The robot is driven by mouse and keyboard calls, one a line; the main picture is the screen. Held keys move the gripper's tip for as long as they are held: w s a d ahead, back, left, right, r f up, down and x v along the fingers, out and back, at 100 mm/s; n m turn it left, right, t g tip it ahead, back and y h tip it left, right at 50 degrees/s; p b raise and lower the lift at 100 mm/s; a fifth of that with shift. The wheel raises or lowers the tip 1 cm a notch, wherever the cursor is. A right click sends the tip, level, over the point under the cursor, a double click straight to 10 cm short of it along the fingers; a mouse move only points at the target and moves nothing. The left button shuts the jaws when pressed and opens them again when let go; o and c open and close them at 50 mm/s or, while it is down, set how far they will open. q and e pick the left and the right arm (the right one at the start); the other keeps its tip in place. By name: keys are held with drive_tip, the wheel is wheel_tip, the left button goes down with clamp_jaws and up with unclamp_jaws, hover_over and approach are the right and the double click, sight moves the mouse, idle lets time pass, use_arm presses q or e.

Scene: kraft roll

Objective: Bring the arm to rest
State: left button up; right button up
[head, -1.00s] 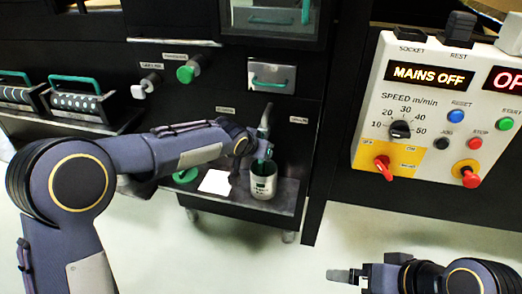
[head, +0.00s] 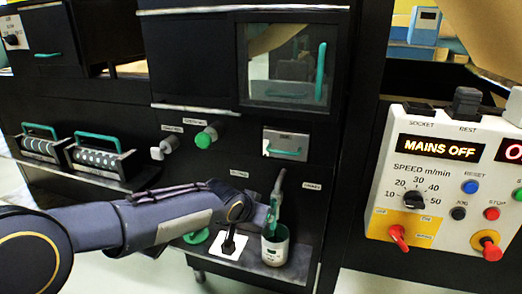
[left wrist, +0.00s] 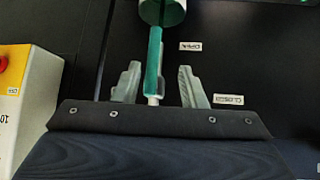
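In the left wrist view the two pale fingers of my left gripper (left wrist: 160,85) stand apart, one on each side of a green handle (left wrist: 154,60). A gap shows between the handle and each finger. My left arm reaches in from the left in the head view. My right gripper is not in view.
A control panel (head: 450,185) with a lit MAINS OFF display stands at the right. A white card (head: 230,247) lies on the shelf beside the cup. Green-handled racks (head: 100,157), a green knob (head: 206,137) and a small drawer (head: 286,143) are on the cabinet.

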use_arm(q)
drive_tip(key=s+a+r+n+y, duration=0.1)
drive_tip(key=s+a+n, duration=0.1)
drive_tip(key=s+a, duration=0.55)
drive_tip(key=s+a+r+n, duration=0.2)
drive_tip(key=s+a, duration=0.4)
drive_tip(key=a, duration=0.3)
drive_tip(key=s+a+f+n+g, duration=0.1)
drive_tip(key=s+a+f+n, duration=0.15)
drive_tip(key=s, duration=0.75)
drive_tip(key=s+a+f+n+g, duration=0.1)
drive_tip(key=s+a+f, duration=0.15)
drive_tip(key=s, duration=0.75)
wheel_tip(320, 180, up, 30)
drive_tip(key=p, duration=3.1)
drive_tip(key=shift+d+r, duration=0.15)
drive_tip(key=shift+d, duration=0.25)
